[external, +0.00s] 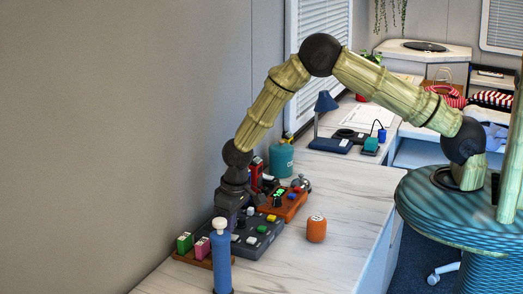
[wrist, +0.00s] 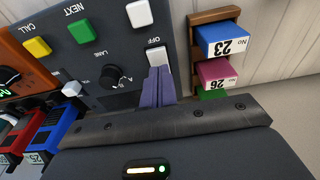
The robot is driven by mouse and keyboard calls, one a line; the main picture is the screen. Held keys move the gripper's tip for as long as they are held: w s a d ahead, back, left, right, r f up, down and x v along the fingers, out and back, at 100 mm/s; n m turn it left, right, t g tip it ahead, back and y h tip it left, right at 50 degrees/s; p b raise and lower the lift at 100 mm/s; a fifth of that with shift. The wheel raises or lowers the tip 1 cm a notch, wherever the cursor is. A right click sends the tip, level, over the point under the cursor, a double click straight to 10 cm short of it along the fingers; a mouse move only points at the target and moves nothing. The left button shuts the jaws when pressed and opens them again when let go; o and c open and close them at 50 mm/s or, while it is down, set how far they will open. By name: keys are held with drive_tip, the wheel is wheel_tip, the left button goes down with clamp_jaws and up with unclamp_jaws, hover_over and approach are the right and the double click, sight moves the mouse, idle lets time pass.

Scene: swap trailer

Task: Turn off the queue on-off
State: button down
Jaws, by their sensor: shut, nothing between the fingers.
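The dark grey queue console (external: 268,238) lies on the counter; its panel (wrist: 115,55) fills the middle of the wrist view. The on-off switch is a white rocker (wrist: 156,56) with the letters OFF beside it. My gripper (wrist: 159,73) is shut and empty, its purple fingertips right at the rocker's near edge, partly covering it. I cannot tell whether they press it. In the external view my gripper (external: 229,208) points down over the console's rear left part, where the switch is hidden.
The panel also has a black LANE knob (wrist: 112,77), a green NEXT button (wrist: 80,31) and a yellow CALL button (wrist: 38,47). A ticket rack (wrist: 207,17) stands beside it. A blue post (external: 221,258) and orange cylinder (external: 316,229) stand nearby. The counter (external: 350,200) is clear to the right.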

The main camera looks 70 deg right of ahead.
drive_tip(key=shift+r, duration=0.1)
wheel_tip(320, 180, up, 4)
drive_tip(key=p, duration=0.2)
drive_tip(key=shift+w+p, duration=0.15)
drive_tip(key=shift+p, duration=0.2)
drive_tip(key=s+r+b, duration=0.2)
drive_tip(key=s+r, duration=0.2)
drive_tip(key=r, duration=0.5)
drive_tip(key=s+d+r, duration=0.3)
drive_tip(key=s+d, duration=0.1)
drive_tip(key=s, duration=0.3)
drive_tip(key=s+d+r, duration=0.3)
drive_tip(key=s+d, duration=0.2)
drive_tip(key=s, duration=0.3)
drive_tip(key=s+d+r+t, duration=0.1)
drive_tip(key=s+d+r, duration=0.2)
drive_tip(key=s, duration=0.4)
drive_tip(key=shift+s+d+r, duration=0.2)
drive_tip(key=shift+s+d, duration=0.1)
drive_tip(key=shift+d, duration=0.45)
